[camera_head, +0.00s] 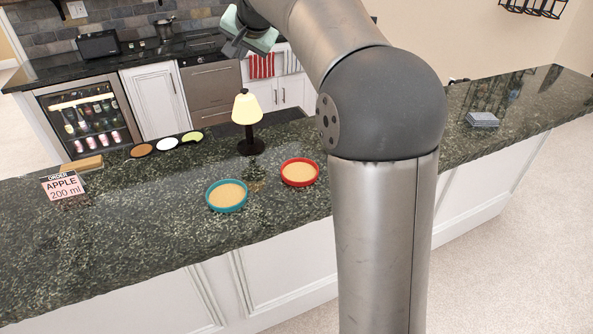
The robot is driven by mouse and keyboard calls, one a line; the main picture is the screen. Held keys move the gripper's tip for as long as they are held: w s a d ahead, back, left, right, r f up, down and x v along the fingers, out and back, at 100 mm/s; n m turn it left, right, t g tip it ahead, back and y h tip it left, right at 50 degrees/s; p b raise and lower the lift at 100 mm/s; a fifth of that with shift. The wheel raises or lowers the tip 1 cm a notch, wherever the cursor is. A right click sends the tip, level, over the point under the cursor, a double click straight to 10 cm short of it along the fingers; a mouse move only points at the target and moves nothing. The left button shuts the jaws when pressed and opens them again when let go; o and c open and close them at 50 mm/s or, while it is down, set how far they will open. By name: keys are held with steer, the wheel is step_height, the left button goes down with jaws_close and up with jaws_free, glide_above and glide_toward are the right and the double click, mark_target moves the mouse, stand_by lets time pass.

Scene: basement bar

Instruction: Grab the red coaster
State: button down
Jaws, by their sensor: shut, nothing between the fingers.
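The red coaster (299,183) is round, with a red rim and a tan inside. It lies flat on the dark green stone counter (130,235), just left of my arm in the picture. My gripper (236,47) is at the top of the view, raised well above the counter and apart from the coaster. It is shut and empty. Its fingers are small and partly dark in this view.
A teal coaster (226,208) lies left of the red one. A small lamp (247,110) stands behind them. Stacked grey coasters (482,119) lie on the right.

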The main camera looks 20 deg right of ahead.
jaws_free()
steer(key=m+g+h+b, duration=0.2)
steer(key=m+g+b, duration=0.25)
steer(key=g, duration=0.45)
glide_toward(302, 170)
steer(key=shift+w+f+p, duration=0.1)
steer(key=shift+f+p, duration=0.45)
steer(key=shift+d+f+p, duration=0.15)
steer(key=shift+f+p, duration=0.2)
steer(key=shift+f, duration=1.15)
steer(key=shift+d+f+p, duration=0.1)
steer(key=shift+f+p, duration=0.2)
steer(key=shift+f, duration=1.25)
